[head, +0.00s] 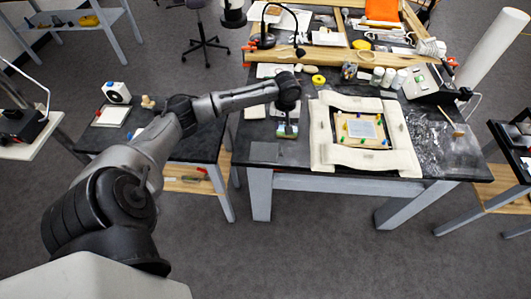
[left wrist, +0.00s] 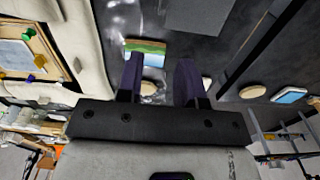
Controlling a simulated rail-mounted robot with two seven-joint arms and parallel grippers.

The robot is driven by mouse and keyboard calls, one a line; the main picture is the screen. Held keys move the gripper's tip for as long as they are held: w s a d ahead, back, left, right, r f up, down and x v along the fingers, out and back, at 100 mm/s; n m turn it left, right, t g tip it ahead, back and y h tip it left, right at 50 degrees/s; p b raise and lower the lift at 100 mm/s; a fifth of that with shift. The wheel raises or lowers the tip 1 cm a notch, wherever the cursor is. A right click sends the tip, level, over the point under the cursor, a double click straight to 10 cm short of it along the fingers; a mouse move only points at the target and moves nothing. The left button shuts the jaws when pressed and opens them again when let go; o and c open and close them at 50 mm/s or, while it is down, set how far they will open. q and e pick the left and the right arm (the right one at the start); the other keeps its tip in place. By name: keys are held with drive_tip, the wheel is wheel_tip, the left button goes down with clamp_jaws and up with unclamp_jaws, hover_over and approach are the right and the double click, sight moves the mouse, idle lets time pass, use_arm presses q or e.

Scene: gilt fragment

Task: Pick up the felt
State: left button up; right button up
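No piece is plainly recognizable as the felt. A flat dark grey square (head: 264,152), which could be felt, lies at the table's front left; a grey patch (left wrist: 205,14) at the top of the left wrist view looks like it. A small green, brown and pale blue block (head: 287,131) lies just behind that square; it also shows in the left wrist view (left wrist: 146,47), partly behind a finger. My left gripper (head: 287,118) points down over the table near this block. Its fingers (left wrist: 160,65) are apart with nothing seen held between them. My right gripper is not in view.
A cream padded frame (head: 322,135) surrounds a board with coloured clips, right of my left gripper. White jars (head: 388,77), a yellow ring (head: 318,79) and an orange sheet (head: 383,10) are behind. A side table (head: 200,148) stands left.

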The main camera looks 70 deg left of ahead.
sight(266, 150)
use_arm(q)
drive_tip(key=shift+n, duration=0.3)
drive_tip(key=f, duration=0.5)
drive_tip(key=f+b, duration=0.1)
drive_tip(key=f, duration=0.2)
drive_tip(key=shift+s+d+f, duration=0.1)
drive_tip(key=shift+d+f, duration=0.15)
drive_tip(key=shift+f+b, duration=0.3)
drive_tip(key=shift+f, duration=2.45)
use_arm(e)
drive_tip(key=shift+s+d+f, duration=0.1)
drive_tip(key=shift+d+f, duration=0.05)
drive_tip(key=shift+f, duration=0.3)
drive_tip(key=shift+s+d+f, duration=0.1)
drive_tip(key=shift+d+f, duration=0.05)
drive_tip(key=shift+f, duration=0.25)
use_arm(q)
drive_tip(key=shift+c, duration=0.2)
clamp_jaws()
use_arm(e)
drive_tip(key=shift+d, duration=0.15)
